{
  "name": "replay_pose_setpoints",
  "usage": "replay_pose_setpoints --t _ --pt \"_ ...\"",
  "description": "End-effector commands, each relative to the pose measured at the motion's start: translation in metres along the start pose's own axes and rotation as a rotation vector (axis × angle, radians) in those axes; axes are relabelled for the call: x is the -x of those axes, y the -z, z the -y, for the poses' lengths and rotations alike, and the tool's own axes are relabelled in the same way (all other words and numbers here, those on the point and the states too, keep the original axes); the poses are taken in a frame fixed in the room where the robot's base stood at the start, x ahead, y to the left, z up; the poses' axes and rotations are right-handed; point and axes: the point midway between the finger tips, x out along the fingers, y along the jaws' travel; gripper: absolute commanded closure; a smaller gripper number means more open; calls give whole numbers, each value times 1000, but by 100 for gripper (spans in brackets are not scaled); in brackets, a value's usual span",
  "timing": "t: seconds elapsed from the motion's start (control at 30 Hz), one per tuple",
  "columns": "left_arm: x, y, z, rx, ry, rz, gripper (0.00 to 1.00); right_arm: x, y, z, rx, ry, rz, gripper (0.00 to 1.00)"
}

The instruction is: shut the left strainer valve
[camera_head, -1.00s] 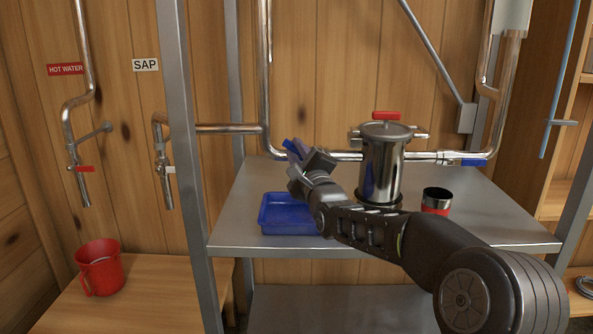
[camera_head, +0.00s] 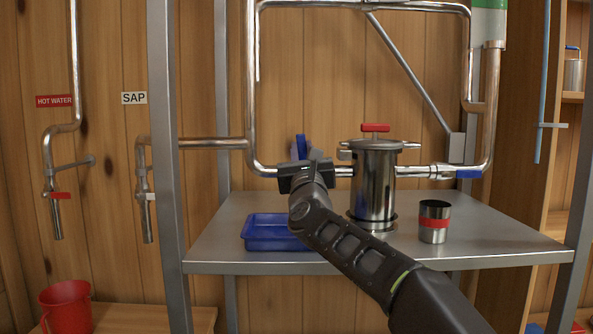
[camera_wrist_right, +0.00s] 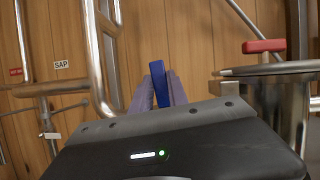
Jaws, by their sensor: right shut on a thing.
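The strainer is a steel canister (camera_head: 374,185) with a red top handle, standing on the metal table. The left strainer valve's blue handle (camera_head: 300,147) stands upright, across the horizontal pipe left of the canister. My right gripper (camera_head: 302,160) is at this valve, shut on the handle. In the right wrist view the blue handle (camera_wrist_right: 160,86) shows between the fingers of my right gripper (camera_wrist_right: 158,92). The valve body is hidden behind the gripper. The right valve's blue handle (camera_head: 468,174) lies along the pipe. My left gripper is not in view.
A blue tray (camera_head: 268,243) lies on the table (camera_head: 215,252) below my right gripper. A steel cup with a red band (camera_head: 434,222) stands right of the strainer. Steel pipes (camera_head: 250,90) run around it. A red bucket (camera_head: 66,306) is at the lower left.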

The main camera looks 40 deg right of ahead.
Motion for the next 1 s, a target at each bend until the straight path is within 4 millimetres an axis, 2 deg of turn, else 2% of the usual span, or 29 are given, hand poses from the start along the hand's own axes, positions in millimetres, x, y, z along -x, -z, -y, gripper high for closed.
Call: replay_pose_setpoints --t 0.03,0.2,0.77,0.8,1.0 --pt "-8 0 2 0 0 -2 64 2 6 0 -27 8 -3 100" --pt "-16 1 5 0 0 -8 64 1 4 4 -91 35 -4 100" --pt "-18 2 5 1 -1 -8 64 0 2 8 -126 52 -4 100" --pt "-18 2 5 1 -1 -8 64 0 2 8 -126 52 -4 77" --pt "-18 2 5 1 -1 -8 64 0 2 8 -124 52 -3 61"
